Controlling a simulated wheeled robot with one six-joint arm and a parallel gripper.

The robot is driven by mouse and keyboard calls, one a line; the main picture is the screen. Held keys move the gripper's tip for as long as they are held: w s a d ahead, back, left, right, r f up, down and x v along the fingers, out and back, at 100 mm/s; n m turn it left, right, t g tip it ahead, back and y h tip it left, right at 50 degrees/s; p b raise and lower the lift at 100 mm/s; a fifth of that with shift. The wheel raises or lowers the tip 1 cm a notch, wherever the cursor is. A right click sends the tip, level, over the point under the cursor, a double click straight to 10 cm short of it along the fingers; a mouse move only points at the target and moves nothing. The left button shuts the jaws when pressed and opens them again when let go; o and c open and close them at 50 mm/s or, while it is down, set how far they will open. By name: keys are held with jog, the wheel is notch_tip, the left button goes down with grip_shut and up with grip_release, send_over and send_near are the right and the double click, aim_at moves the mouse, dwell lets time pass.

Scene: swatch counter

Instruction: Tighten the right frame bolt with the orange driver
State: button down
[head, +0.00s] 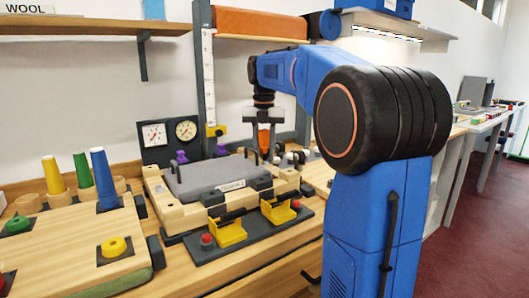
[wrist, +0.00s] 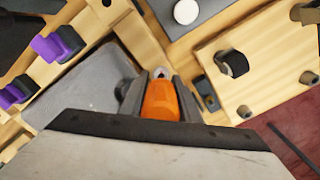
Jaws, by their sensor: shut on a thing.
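My gripper (head: 264,143) is shut on the orange driver (head: 263,137), above the back right corner of the wooden frame (head: 157,197). In the wrist view the driver's orange handle (wrist: 160,101) sits between the two dark fingers, with a small grey rounded part beyond it. The frame holds a grey pad (head: 210,177) with a white label. In the wrist view the pad (wrist: 75,100) lies left of the fingers. I cannot pick out the right frame bolt, nor tell whether the driver touches it.
Two purple knobs (head: 181,157) (head: 220,150) stand along the frame's back edge. Yellow brackets (head: 228,231) (head: 278,212) and red buttons (head: 207,240) are in front. Two gauges (head: 154,133) stand behind. Coloured cones (head: 104,178) are at left; a board with white-topped pegs (head: 319,178) is at right.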

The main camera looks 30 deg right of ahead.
jog(key=m, duration=0.6)
jog(key=shift+a+m, duration=0.1)
jog(key=shift+m, duration=0.3)
jog(key=m, duration=0.3)
jog(key=shift+w+m, duration=0.1)
jog(key=shift+m, duration=0.3)
jog(key=m, duration=0.3)
jog(key=shift+m, duration=0.3)
jog(key=c, duration=1.6)
grip_release()
jog(key=shift+d, duration=0.2)
